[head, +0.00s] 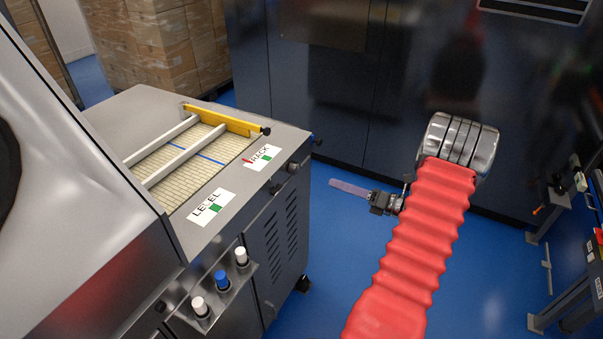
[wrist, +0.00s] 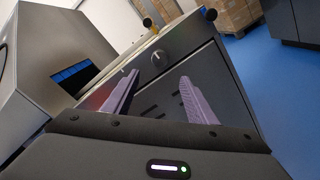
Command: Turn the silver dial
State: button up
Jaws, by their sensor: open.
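The silver dial (wrist: 159,58) is a small round knob with a pale mark, on the side panel of the grey machine. In the wrist view it lies just beyond and between my fingertips. A small knob (head: 292,168) below the TRACK label in the head view looks like the same dial. My gripper (head: 335,184) is to the right of the machine's side, with a gap between. In the wrist view, my gripper (wrist: 159,77) is open, with its two purple fingers apart and nothing between them.
The machine top carries a slatted bed with a yellow bar (head: 225,120). White and blue knobs (head: 221,280) stand on its front ledge. Dark cabinets (head: 345,75) stand behind, and wrapped boxes (head: 160,45) at the back left. Blue floor is clear beside the machine.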

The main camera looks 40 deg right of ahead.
aim_at(298, 170)
dwell(0.3)
jog(key=x, duration=1.4)
jog(key=shift+s, duration=0.1)
jog(key=shift+c, duration=0.6)
jog(key=c, duration=0.9)
jog(key=shift+a+f, duration=0.1)
jog(key=shift+a, duration=0.1)
jog(key=shift+c, duration=0.2)
jog(key=shift+d, duration=0.2)
